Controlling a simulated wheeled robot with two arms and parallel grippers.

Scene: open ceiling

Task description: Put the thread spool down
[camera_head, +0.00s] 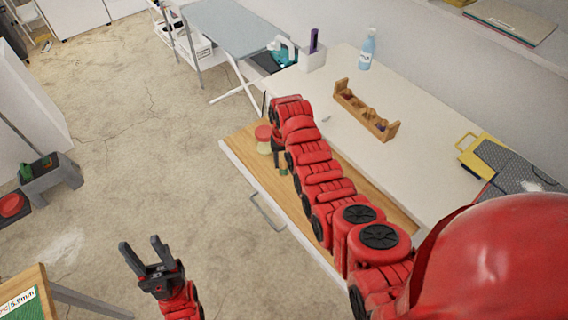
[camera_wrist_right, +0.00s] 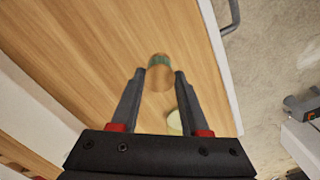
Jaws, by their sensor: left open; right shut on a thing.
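The thread spool (camera_wrist_right: 160,74), wooden brown with a green band, sits between the two fingertips of my right gripper (camera_wrist_right: 159,78) in the right wrist view. The gripper is shut on it, over a wooden surface (camera_wrist_right: 92,58). I cannot tell whether the spool touches the wood. In the head view my right gripper (camera_head: 281,160) points down at the wooden surface (camera_head: 240,143), and the spool is mostly hidden there. My left gripper (camera_head: 141,248) is open and empty, above the floor at the lower left.
A red-topped, cream-bodied object (camera_head: 263,139) stands on the wood just left of my right gripper. A handle (camera_head: 264,212) projects from the front.

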